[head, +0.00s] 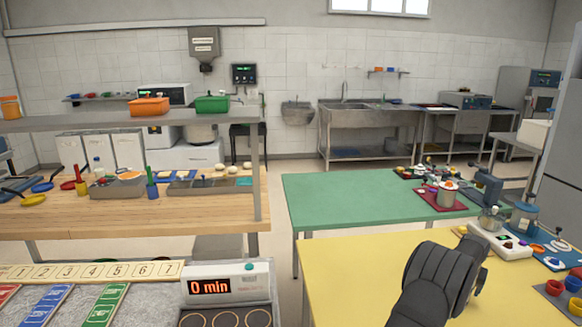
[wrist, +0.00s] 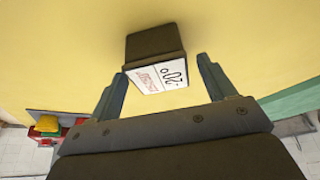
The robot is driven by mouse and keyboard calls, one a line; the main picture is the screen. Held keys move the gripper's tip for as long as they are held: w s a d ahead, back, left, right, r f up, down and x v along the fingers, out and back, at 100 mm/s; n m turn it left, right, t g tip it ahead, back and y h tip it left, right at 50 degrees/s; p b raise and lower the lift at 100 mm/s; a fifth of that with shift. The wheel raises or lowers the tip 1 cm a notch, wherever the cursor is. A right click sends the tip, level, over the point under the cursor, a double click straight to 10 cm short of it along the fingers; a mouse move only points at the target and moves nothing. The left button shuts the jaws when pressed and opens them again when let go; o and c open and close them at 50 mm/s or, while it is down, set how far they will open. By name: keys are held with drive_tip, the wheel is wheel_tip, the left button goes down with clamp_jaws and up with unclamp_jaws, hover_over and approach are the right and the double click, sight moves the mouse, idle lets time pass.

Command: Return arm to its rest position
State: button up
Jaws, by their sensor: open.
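My arm (head: 437,277) shows in the head view as a dark grey shape over the yellow table at the lower right. Its fingertips cannot be made out there. In the wrist view my gripper (wrist: 161,68) is open, its two grey-blue fingers well apart. A dark block with a white card (wrist: 158,77) bearing "200" and red marks stands beyond the fingers, in line with the gap. The jaws are not closed on it; I cannot tell how far off it is.
The yellow table (head: 345,265) is clear left of my arm. Small containers (head: 555,287) crowd its right edge. A green table (head: 335,205) stands behind it. A timer reading "0 min" (head: 210,287) sits on a unit at the front left.

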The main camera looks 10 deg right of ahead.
drive_tip(key=shift+w+d+f, duration=0.1)
drive_tip(key=shift+w+f, duration=0.05)
drive_tip(key=shift+f, duration=0.45)
drive_tip(key=shift+r, duration=1.5)
